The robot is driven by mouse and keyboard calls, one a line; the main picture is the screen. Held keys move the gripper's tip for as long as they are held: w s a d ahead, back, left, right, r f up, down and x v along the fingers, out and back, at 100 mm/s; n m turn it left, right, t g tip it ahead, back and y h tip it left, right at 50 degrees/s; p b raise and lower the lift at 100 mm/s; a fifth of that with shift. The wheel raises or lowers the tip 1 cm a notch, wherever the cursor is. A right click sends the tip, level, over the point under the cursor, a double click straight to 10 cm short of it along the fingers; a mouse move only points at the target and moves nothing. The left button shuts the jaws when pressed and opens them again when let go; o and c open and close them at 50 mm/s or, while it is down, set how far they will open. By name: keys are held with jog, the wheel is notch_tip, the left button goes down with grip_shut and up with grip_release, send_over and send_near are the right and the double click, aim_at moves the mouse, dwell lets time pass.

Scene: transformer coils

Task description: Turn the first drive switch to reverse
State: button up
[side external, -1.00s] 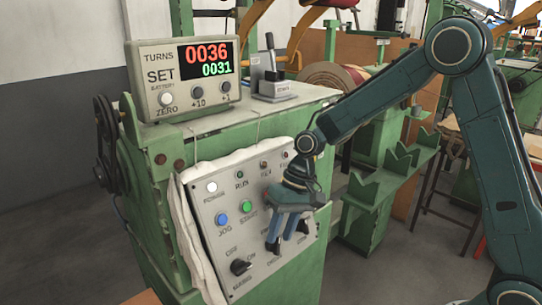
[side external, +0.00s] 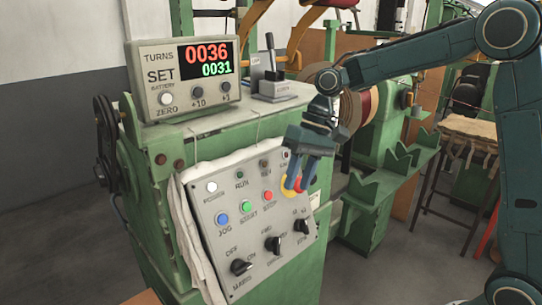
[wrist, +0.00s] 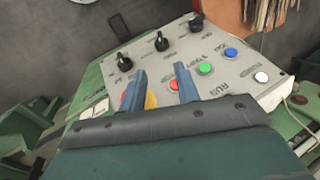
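The sloped grey control panel (side external: 215,240) carries three black rotary switches in a lower row. The lower-left switch (side external: 240,267) is marked OFF and ON. The middle switch (side external: 272,245) and the right switch (side external: 302,227) have labels too small to read surely. All three also show in the wrist view, the middle one (wrist: 162,42) beyond my fingertips. Their exact settings are hard to tell. My gripper (side external: 297,186) is open and empty, pointing down above the right switch, in front of a yellow-ringed button (side external: 285,186). It touches no switch that I can see.
Blue (side external: 222,219), green (side external: 246,207) and red (side external: 269,196) buttons sit above the switches, below a row of lamps. A counter box (side external: 183,78) reading 0036 and 0031 and a lever unit (side external: 272,85) stand on the green machine (side external: 230,132).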

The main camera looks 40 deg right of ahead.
jog(key=shift+r, duration=0.1)
jog(key=c, duration=0.6)
jog(key=shift+w+a, duration=0.1)
jog(key=shift+a, duration=0.05)
grip_shut()
jog(key=w+a+f+t+h, duration=0.1)
jog(key=w+a+f+h, duration=0.25)
jog(key=a, duration=0.45)
jog(key=s+a+r+n+t+h, duration=0.1)
jog(key=s+a+r+h, duration=0.1)
jog(key=s+a+h, duration=0.3)
jog(key=shift+a+r+t, duration=0.3)
jog(key=shift+a+r, duration=0.05)
jog(key=shift+a, duration=0.7)
jog(key=shift+w, duration=0.1)
